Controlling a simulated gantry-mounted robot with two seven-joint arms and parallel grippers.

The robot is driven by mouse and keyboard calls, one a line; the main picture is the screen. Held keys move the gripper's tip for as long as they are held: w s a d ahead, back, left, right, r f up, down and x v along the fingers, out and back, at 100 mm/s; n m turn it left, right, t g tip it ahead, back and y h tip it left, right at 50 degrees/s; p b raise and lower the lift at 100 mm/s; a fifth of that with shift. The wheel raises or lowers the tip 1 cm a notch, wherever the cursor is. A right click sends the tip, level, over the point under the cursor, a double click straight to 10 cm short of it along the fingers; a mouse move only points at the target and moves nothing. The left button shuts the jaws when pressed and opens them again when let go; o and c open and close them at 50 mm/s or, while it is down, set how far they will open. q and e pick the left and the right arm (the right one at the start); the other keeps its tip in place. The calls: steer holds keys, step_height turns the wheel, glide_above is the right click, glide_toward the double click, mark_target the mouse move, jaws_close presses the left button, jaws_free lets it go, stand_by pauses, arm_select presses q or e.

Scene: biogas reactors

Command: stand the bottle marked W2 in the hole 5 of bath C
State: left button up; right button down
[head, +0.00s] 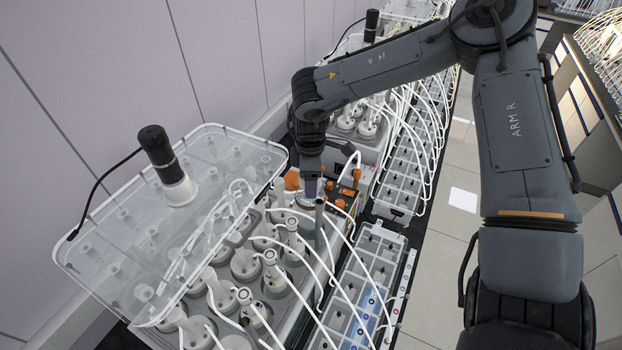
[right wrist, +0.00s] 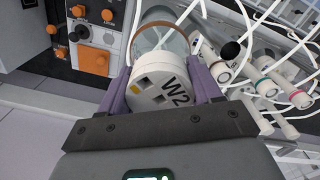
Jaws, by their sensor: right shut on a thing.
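The bottle marked W2 (right wrist: 160,92) has a white cap and a clear body with a brown band; its cap faces the right wrist camera. My right gripper (head: 311,188) is shut on it, with purple fingers on either side of the cap, as the right wrist view also shows (right wrist: 162,88). In the head view the gripper points down by the far right corner of the near bath (head: 292,292), and the bottle is mostly hidden. Bath letters and hole numbers are not readable, so I cannot tell which is bath C or hole 5. My left gripper is not in view.
Several capped bottles (head: 272,268) with white tubes stand in the near bath. A clear lid (head: 110,255) with a black motor (head: 155,147) sits at left. A control box with orange knobs (right wrist: 95,60) is close to the gripper. Grey tube racks (head: 350,300) run along the right.

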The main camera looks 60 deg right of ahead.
steer(key=shift+f, duration=0.4)
step_height(320, 180, down, 8)
steer(key=b, duration=0.6)
steer(key=shift+r, duration=0.2)
step_height(320, 180, down, 5)
steer(key=b, duration=0.5)
steer(key=shift+r, duration=0.1)
step_height(320, 180, down, 5)
steer(key=b, duration=0.4)
steer(key=shift+r+b, duration=0.2)
steer(key=shift+b, duration=0.1)
steer(key=shift+f+b, duration=0.7)
